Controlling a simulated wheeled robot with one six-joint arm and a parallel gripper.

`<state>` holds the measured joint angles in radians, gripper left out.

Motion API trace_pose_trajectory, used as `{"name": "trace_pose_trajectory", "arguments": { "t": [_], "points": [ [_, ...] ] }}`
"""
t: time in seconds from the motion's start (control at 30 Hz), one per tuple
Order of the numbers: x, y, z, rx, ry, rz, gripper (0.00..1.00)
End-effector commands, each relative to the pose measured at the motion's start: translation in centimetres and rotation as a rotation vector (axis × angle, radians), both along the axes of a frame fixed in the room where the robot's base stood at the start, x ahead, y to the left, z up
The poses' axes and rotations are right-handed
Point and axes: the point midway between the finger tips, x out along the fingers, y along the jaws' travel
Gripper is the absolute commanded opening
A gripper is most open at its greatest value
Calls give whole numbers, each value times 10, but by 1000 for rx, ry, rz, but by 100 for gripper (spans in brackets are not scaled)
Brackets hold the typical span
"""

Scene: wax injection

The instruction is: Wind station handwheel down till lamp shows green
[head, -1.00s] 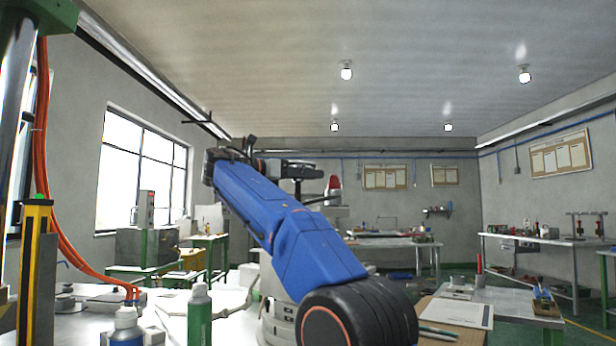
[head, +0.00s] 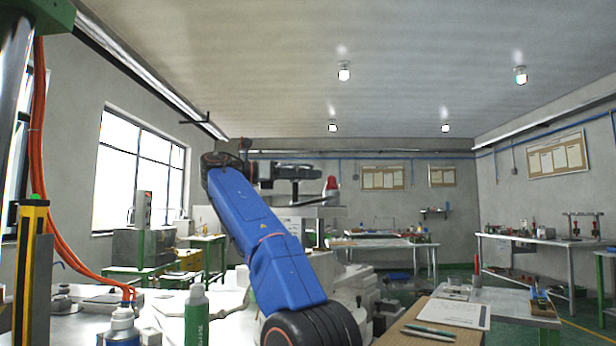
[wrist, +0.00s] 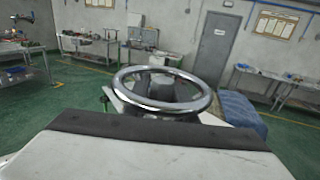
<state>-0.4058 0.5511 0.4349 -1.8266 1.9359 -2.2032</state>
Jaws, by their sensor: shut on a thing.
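The handwheel (wrist: 165,92) is a chrome ring around a dark hub, close in front of the camera in the wrist view. Its near rim lies just beyond the dark edge of my tool body. My gripper (head: 312,173) is at the end of my dark wrist in the head view, over the pale station. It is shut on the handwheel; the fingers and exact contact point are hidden. A red dome (head: 331,183) stands on the station just right of my gripper. I cannot tell whether it is the lamp; no green light shows there.
A bench at front left holds a green bottle (head: 197,318) and a white-capped bottle (head: 123,326). A clipboard (head: 447,312) with pens lies at front right. Orange hoses (head: 50,220) hang at left. Green-marked floor is open beyond the wheel in the wrist view.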

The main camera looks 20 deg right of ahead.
Motion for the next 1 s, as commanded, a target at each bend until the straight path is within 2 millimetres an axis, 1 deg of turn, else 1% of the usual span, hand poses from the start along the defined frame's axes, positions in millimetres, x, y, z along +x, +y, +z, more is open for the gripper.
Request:
{"name": "trace_pose_trajectory", "arguments": {
  "t": [0.27, 0.3, 0.33, 0.77, 1.0],
  "points": [
    [0, 0, 0, -1, 0, 1, 2],
    [0, 0, 0, -1, 0, 1, 34],
    [0, 0, 0, -1, 0, 1, 38],
    [0, 0, 0, 0, 0, 13, 38],
    [1, 0, 1, 0, 0, 85, 38]
  ]
}}
